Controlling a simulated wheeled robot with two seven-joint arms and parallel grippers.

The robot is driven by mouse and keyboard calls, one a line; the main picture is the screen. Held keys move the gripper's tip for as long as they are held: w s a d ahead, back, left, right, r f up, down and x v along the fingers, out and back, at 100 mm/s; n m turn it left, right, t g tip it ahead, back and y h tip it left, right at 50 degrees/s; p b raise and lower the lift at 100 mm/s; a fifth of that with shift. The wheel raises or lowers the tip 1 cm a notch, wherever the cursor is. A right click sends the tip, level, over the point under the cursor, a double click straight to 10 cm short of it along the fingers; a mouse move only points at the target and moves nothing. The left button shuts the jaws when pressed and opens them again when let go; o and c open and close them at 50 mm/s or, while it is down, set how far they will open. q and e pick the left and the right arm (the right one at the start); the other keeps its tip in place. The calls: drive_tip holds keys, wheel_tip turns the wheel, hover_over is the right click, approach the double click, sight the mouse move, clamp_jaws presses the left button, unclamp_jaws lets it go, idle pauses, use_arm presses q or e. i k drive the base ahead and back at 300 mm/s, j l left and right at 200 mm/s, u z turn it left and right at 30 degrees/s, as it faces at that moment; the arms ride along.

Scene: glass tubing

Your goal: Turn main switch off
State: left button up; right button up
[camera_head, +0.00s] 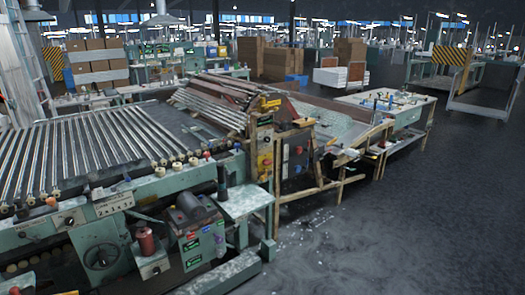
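No switch is clearly marked as the main switch at this size. A green box (203,240) with small labels and a purple knob sits low at the front of the machine. The positions of these knobs are too small to read. Neither of my grippers is in view.
The roller bed (85,148) with long metal bars fills the left side. A wooden frame (330,180) and a worktable (395,108) stand right of the panels. Open grey floor (420,230) lies at the right and front. Cardboard boxes (290,58) stand behind.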

sight(266, 162)
drive_tip(key=i+l+u, duration=0.1)
drive_tip(key=i+l, duration=0.85)
